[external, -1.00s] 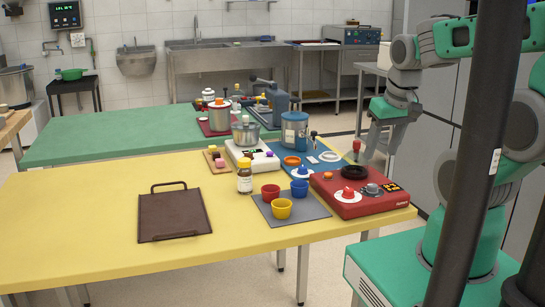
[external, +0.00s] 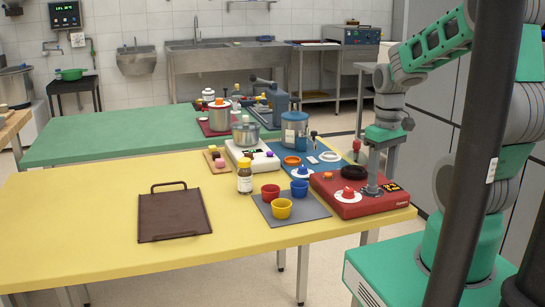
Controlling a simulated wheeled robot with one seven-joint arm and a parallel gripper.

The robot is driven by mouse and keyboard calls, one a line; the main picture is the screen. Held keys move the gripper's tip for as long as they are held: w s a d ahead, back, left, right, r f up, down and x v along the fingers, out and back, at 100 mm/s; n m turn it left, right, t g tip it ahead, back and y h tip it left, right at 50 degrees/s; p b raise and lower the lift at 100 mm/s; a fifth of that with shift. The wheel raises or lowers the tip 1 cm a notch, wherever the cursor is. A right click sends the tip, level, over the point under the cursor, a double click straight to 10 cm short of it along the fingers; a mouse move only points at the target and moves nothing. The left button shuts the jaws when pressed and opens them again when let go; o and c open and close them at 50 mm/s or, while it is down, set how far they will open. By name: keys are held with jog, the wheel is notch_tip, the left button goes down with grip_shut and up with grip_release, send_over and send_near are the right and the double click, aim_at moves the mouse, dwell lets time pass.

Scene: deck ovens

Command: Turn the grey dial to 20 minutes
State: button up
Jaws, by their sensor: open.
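A red control box (external: 360,207) sits at the right end of the yellow table. It carries a red knob on a white disc (external: 347,195), a black ring-shaped part (external: 353,172) and a small dark display with yellow marks (external: 391,187). The grey dial is on its top between the red knob and the display, now largely hidden by my fingers. My gripper (external: 375,184) points straight down at the dial, its fingers open at or around it. Whether they touch it I cannot tell.
Left of the red box are red, yellow and blue cups on a grey mat (external: 314,211). A white box (external: 262,165) and a blue board (external: 335,170) with a blue container stand behind. A brown tray (external: 174,228) lies at left. Much of the yellow table (external: 90,225) is clear.

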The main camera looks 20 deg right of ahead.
jog(key=w+r+n, duration=0.1)
jog(key=n, duration=0.3)
jog(key=w+r+n, duration=0.1)
jog(key=w+n, duration=0.1)
jog(key=n, duration=0.3)
jog(key=w+r+n, duration=0.1)
jog(key=n, duration=0.3)
jog(key=shift+w+d+r, duration=0.2)
jog(key=shift+w, duration=0.15)
jog(key=n, duration=0.4)
jog(key=shift+s+r, duration=0.15)
jog(key=n, duration=0.3)
jog(key=shift+s, duration=0.2)
jog(key=n, duration=0.3)
jog(key=shift+n, duration=0.4)
jog(key=shift+s+f, duration=0.1)
jog(key=shift+f, duration=0.1)
notch_tip(320, 180, down, 8)
jog(key=shift+r+p, duration=0.25)
jog(key=shift+p, duration=0.1)
jog(key=shift+c, duration=0.2)
grip_shut()
